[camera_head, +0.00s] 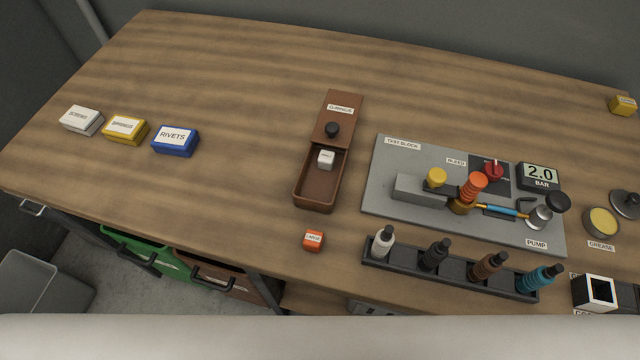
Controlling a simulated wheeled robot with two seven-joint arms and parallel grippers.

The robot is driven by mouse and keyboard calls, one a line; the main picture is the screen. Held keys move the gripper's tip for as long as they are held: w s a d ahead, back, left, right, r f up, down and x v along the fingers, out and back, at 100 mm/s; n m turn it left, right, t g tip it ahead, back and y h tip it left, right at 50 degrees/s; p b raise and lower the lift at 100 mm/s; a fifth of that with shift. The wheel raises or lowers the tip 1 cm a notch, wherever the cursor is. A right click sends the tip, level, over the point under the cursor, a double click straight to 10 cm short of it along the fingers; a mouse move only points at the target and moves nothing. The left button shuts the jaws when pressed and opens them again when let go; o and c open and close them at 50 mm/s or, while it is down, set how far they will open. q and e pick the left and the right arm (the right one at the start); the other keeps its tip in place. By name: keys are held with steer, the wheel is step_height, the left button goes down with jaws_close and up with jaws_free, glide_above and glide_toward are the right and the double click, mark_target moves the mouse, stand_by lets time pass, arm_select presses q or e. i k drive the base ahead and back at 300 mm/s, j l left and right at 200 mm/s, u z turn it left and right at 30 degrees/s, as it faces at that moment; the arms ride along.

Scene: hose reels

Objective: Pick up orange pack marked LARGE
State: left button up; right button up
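The small orange pack (313,240) with a white label reading LARGE lies on the wooden bench top near its front edge. It sits just below the open end of the brown box and left of the bottle rack. Nothing touches it. Neither of my grippers shows in the head view.
A brown sliding-lid box (313,192) holds a small white pack (326,159). A rack (450,272) of several bottles and a grey test block (390,165) stand to the right. White (82,120), yellow (125,130) and blue (175,140) boxes sit left. Bench between is clear.

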mark_target(313, 241)
steer(key=k+l+u, duration=0.55)
steer(key=u, duration=0.25)
steer(key=k+u, duration=0.4)
steer(key=k+l, duration=0.05)
steer(key=k, duration=0.05)
